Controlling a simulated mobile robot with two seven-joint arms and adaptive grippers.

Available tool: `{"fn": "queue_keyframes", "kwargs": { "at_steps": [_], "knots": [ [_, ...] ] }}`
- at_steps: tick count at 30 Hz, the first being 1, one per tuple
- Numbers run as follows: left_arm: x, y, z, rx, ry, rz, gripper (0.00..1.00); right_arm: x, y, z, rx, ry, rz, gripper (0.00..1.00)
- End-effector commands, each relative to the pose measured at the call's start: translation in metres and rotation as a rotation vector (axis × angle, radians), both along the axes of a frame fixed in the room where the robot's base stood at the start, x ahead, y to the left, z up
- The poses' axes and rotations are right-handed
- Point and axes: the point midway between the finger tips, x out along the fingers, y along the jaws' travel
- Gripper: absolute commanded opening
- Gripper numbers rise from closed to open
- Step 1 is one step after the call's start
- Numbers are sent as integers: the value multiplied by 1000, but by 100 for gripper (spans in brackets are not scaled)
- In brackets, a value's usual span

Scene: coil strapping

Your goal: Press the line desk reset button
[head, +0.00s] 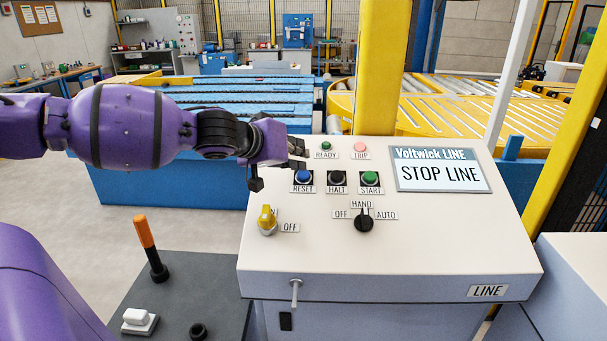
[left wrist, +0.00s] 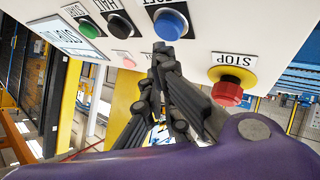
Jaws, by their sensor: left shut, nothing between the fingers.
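The line desk (head: 410,245) has a sloped pale panel. The blue reset button (head: 303,176) sits above its RESET label, left of the black HALT button (head: 337,178) and green START button (head: 370,178). My left gripper (head: 298,156) reaches in from the left, shut and empty, its fingertips just behind the reset button. In the left wrist view the shut fingertips (left wrist: 164,50) are close to the blue reset button (left wrist: 170,25); I cannot tell whether they touch it. My right gripper is not in view.
A red stop button (left wrist: 228,93) on a yellow base is near the fingers. The panel also carries READY and TRIP lamps, a yellow switch (head: 267,219), a black selector (head: 364,219) and a display (head: 441,170) reading STOP LINE. A yellow post (head: 381,70) stands behind.

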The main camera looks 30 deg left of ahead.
Motion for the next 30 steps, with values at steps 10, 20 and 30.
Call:
{"fn": "queue_keyframes", "kwargs": {
  "at_steps": [10, 20, 30],
  "knots": [
    [3, 1, -8, -1, 0, 0, 0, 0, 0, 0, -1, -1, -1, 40],
    [3, 2, -8, 0, 0, 0, 0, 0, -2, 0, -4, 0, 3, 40],
    [4, 2, -12, -1, 0, 0, 0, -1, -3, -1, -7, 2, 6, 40]
  ]
}}
